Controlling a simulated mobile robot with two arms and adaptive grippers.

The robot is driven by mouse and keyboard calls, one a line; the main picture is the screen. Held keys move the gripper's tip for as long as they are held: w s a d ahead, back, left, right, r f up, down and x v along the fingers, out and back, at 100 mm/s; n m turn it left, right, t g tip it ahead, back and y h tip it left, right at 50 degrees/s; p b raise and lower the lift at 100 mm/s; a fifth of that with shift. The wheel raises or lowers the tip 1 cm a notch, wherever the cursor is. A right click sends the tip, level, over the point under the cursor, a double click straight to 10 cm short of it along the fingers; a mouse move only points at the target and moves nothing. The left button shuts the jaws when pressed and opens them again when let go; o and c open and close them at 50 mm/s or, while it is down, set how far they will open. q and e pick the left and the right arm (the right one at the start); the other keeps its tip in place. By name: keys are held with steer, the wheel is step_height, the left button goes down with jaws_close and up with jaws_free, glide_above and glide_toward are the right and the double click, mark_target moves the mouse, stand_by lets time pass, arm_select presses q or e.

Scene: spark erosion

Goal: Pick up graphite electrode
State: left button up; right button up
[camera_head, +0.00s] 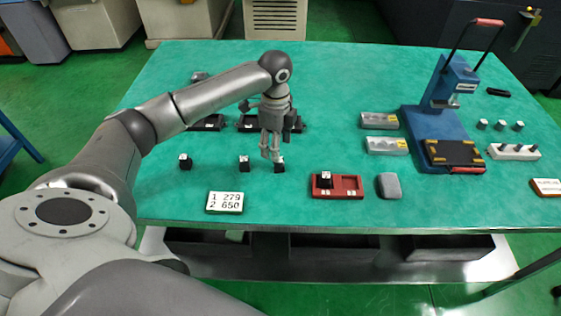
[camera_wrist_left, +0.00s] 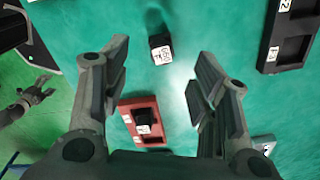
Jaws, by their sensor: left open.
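Several small black blocks with white labelled tops, apparently graphite electrodes, stand on the green table. One electrode (camera_head: 280,166) is just below my left gripper (camera_head: 270,155); others are the middle electrode (camera_head: 244,164) and the left electrode (camera_head: 185,163). Another electrode (camera_head: 326,178) sits in a red tray (camera_head: 350,183). In the left wrist view an electrode (camera_wrist_left: 161,52) shows between the open fingers of my left gripper (camera_wrist_left: 162,65), with no visible contact. My right gripper (camera_wrist_left: 38,95) appears at the left edge there, over the floor; its finger opening is unclear.
A white number card (camera_head: 225,202) lies in front, and a grey block (camera_head: 389,186) lies right of the tray. Black holders (camera_head: 243,124) stand behind the gripper. A blue press (camera_head: 448,95) and a white rack (camera_head: 513,152) are at the right.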

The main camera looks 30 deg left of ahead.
mark_target(279, 164)
arm_select(q)
steer(key=shift+f, duration=0.55)
steer(key=shift+w+f, duration=0.15)
steer(key=shift+f, duration=0.15)
steer(key=f, duration=0.4)
steer(key=shift+d+f+p, duration=0.2)
steer(key=shift+d+p, duration=0.05)
steer(key=shift+p, duration=0.1)
steer(key=shift+w+f, duration=0.1)
steer(key=shift+f, duration=0.35)
steer(key=c, duration=0.9)
steer(key=shift+r, duration=0.2)
steer(key=shift+c, duration=0.5)
arm_select(e)
steer(key=shift+d+r, duration=0.15)
steer(key=shift+r, duration=0.2)
